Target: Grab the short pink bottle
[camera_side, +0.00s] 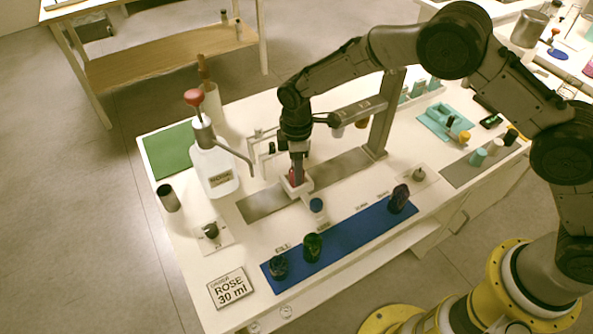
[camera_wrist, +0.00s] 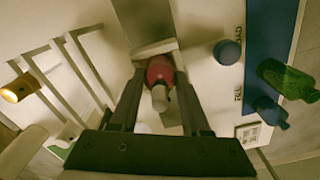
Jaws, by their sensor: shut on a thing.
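The short pink bottle (camera_wrist: 160,70) shows between my two fingers in the wrist view, with a pale grey cap on it. In the side view its pinkish-red body (camera_side: 293,178) shows only in part, low between my fingers, within a small white holder (camera_side: 307,186) on the grey strip. My gripper (camera_side: 297,172) points down over this holder and is shut on the bottle. My gripper also shows in the wrist view (camera_wrist: 160,90), one finger on each side of the bottle. The bottle's base is hidden.
A blue mat (camera_side: 340,238) at the front bears several dark bottles. A large white pump bottle (camera_side: 214,170) stands at left. A white rack (camera_side: 265,150) and a grey post (camera_side: 382,120) stand close behind.

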